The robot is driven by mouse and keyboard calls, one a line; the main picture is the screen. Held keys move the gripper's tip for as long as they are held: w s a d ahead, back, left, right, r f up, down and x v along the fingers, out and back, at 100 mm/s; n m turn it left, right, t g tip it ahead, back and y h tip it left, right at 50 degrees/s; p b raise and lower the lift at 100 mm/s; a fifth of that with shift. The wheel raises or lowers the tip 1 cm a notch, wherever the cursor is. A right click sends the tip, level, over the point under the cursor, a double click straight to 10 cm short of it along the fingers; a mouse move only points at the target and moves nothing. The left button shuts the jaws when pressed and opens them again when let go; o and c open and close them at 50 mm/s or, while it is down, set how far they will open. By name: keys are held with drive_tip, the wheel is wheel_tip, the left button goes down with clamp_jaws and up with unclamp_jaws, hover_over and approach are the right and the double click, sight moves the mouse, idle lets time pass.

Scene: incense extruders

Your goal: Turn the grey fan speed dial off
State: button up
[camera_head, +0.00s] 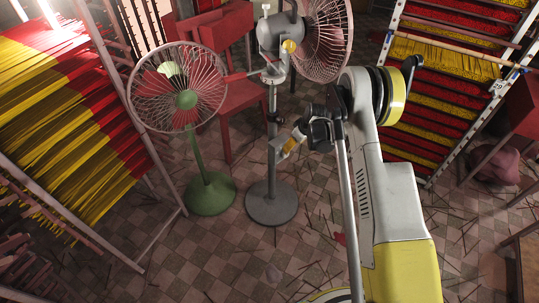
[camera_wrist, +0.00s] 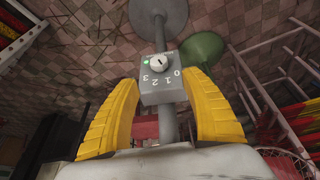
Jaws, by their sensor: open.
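The grey fan (camera_head: 282,36) stands on a round grey base (camera_head: 273,205) with a thin pole. In the wrist view its grey control box (camera_wrist: 163,92) is on the pole, marked 0, 1, 2, 3. The pale round dial (camera_wrist: 159,63) is on the box's face, beside a lit green lamp (camera_wrist: 146,63). I cannot tell which number the dial points to. My gripper (camera_wrist: 162,80) is open, its yellow fingers on either side of the box in the picture, with nothing held. In the head view my gripper (camera_head: 288,146) is just right of the pole.
A green fan (camera_head: 186,99) with a green base (camera_head: 209,195) stands just left. A red chair (camera_head: 240,105) is behind the fans. Racks of yellow and red incense (camera_head: 60,110) stand on the left, and another rack (camera_head: 450,85) at right. Thin sticks litter the tiled floor.

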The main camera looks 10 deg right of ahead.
sight(286, 157)
drive_tip(key=b+x, duration=0.4)
drive_tip(key=x, duration=0.6)
drive_tip(key=shift+f, duration=0.35)
drive_tip(key=shift+c, duration=0.4)
drive_tip(key=c, duration=1.1)
